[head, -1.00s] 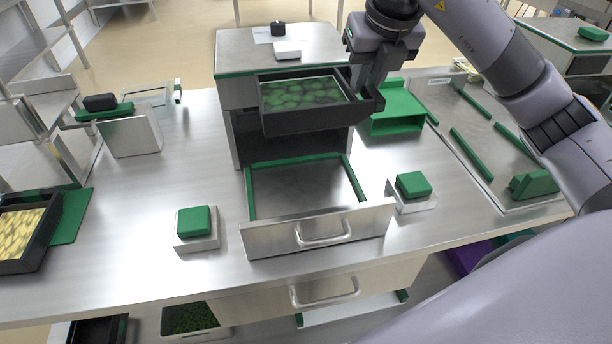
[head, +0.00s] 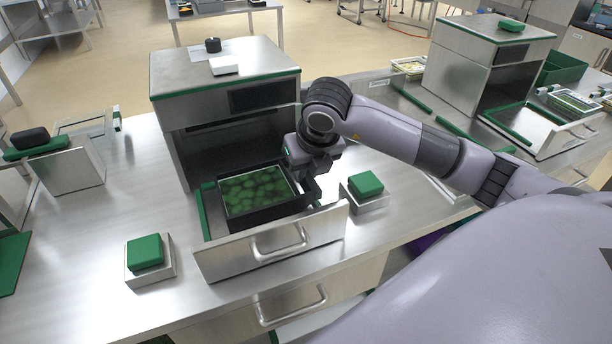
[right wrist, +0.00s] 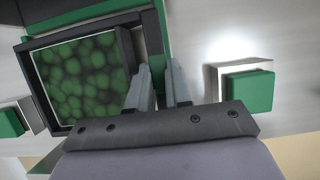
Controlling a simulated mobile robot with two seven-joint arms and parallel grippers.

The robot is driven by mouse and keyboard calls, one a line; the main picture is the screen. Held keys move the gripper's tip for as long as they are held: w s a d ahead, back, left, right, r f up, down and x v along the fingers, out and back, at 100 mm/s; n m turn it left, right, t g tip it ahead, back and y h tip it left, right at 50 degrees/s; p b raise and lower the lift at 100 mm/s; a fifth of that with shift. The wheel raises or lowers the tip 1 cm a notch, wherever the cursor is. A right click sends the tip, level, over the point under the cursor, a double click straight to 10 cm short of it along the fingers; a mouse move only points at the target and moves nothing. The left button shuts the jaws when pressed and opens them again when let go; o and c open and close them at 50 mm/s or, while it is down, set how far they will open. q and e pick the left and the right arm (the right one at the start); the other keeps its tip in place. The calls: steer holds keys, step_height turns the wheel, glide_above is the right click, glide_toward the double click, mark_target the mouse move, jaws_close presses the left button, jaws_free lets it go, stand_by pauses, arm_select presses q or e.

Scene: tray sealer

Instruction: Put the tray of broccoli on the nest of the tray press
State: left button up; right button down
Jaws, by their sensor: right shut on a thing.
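The black tray of broccoli (head: 268,212) sits in or just over the pulled-out nest (head: 207,214) of the tray press (head: 225,72), behind its steel drawer front (head: 275,243). Green broccoli fills the tray under a clear top. My right gripper (head: 308,184) is shut on the tray's right wall. In the right wrist view the two fingers (right wrist: 160,80) are at the tray's rim (right wrist: 127,48). I cannot tell whether the tray touches the nest floor, which it mostly hides. My left gripper is not in view.
Green-topped button blocks stand at left (head: 146,251) and right (head: 366,184) of the drawer. A second press (head: 480,65) stands at the upper right.

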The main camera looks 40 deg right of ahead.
steer(key=shift+f, duration=0.95)
steer(key=shift+f, duration=0.15)
steer(key=c, duration=1.1)
jaws_free()
steer(key=shift+o, duration=0.2)
